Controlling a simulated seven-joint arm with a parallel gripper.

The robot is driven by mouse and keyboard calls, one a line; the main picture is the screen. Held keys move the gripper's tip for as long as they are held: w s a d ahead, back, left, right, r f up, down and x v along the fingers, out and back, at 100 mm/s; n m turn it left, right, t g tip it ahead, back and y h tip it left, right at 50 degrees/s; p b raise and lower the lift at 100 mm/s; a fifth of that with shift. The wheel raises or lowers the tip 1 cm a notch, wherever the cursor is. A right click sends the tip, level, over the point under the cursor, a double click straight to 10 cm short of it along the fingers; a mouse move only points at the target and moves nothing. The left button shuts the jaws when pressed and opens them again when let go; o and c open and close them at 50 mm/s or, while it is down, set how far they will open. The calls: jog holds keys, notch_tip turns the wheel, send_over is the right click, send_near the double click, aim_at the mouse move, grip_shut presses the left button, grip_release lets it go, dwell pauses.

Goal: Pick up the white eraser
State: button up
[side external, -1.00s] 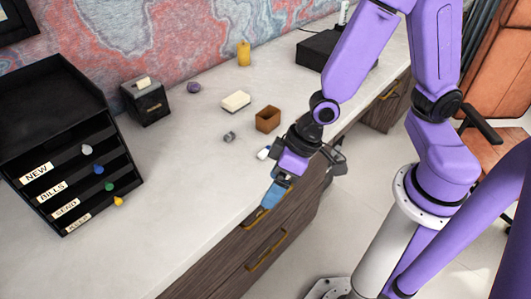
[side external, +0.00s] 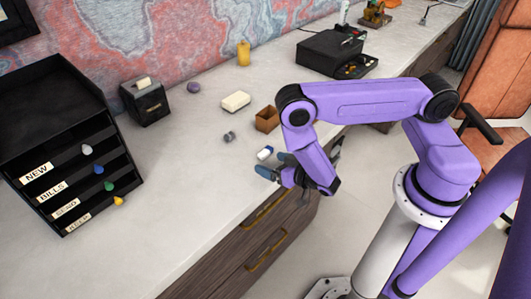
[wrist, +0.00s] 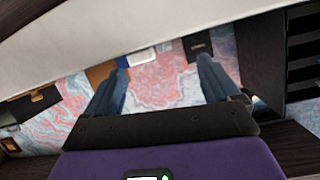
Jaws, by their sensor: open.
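A small white eraser with a blue end (side external: 265,153) lies on the desk near its front edge in the side view. My gripper (side external: 277,166) is at the desk's front edge, just to the right of and below the eraser in the picture. Its blue fingers are apart with nothing seen between them. In the wrist view my gripper (wrist: 163,70) is open, its two blue fingers spread.
A white block (side external: 236,101) and an open brown box (side external: 267,119) stand behind the eraser. A small grey object (side external: 229,136) lies to its left. A black letter organizer (side external: 60,140) stands far left. The desktop between is clear.

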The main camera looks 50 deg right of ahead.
aim_at(268, 153)
jog(key=d, duration=0.1)
jog(key=s+d+n+t, duration=0.1)
jog(key=s+d, duration=0.1)
jog(key=shift+s+d+f+t, duration=0.1)
jog(key=shift+f+t, duration=0.2)
jog(key=shift+n+t, duration=0.3)
jog(key=shift+n, duration=0.2)
jog(key=shift+w+d+f, duration=0.1)
jog(key=shift+w+f, duration=0.05)
jog(key=shift+w, duration=0.95)
jog(key=shift+w+d+f, duration=0.1)
jog(key=shift+w+f, duration=0.1)
jog(key=shift+w, duration=0.9)
jog(key=shift+w+d+f, duration=0.1)
jog(key=shift+w+f, duration=0.05)
jog(key=shift+w, duration=0.95)
jog(key=c, duration=1.1)
